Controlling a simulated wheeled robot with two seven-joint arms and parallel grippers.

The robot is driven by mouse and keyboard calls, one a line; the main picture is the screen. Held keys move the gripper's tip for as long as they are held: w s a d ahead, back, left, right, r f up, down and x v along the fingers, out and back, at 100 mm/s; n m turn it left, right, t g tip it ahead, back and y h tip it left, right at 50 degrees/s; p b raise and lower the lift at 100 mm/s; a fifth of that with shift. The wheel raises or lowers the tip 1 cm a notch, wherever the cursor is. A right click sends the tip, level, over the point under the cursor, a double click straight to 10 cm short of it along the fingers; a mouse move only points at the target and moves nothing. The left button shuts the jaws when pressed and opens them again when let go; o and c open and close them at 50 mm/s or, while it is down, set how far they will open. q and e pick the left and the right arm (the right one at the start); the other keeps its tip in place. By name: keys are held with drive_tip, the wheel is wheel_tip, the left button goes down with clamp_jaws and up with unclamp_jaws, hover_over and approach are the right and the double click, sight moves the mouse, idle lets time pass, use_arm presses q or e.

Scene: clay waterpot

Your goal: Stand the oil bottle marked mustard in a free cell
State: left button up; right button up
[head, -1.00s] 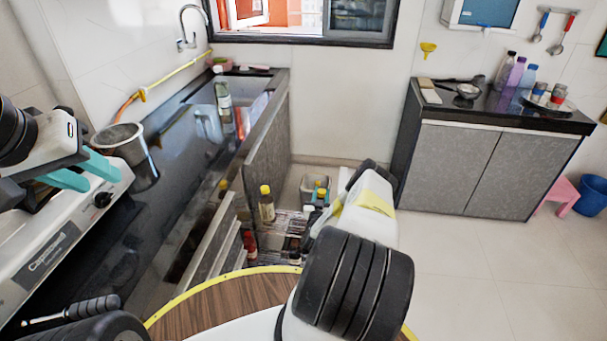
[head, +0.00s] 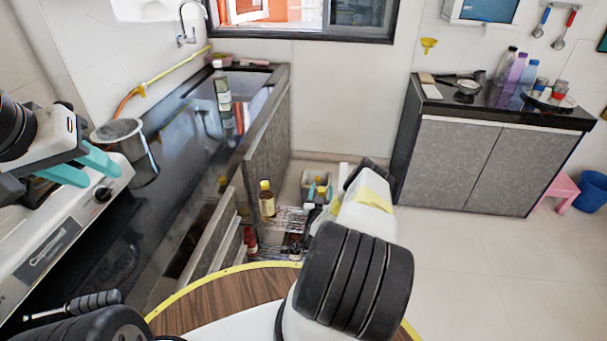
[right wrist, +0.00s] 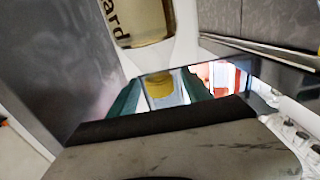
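The oil bottle marked mustard (right wrist: 140,30) shows large at the top of the right wrist view, with the letters "ard" readable and its far end cut off. Its yellow cap (right wrist: 160,90) sits between the teal fingertips of my right gripper (right wrist: 162,78), which look closed to about the cap's width. In the head view my right gripper (head: 319,191) is partly hidden by my forearm, with a yellow cap between its fingers. The wire rack (head: 285,222) lies below it; its cells are mostly hidden. My left gripper (head: 104,176) is open and empty above the stove.
Another yellow-capped bottle (head: 267,201) stands at the rack's left side by the granite panel. A red bottle (head: 250,240) is lower in the cabinet opening. The black counter (head: 180,170) runs along the left. A second cabinet (head: 480,168) stands right; the floor before it is clear.

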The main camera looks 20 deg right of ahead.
drive_tip(key=shift+s+f, duration=0.1)
drive_tip(key=v, duration=0.7)
drive_tip(key=shift+s+a, duration=0.2)
drive_tip(key=shift+s, duration=0.1)
idle(0.3)
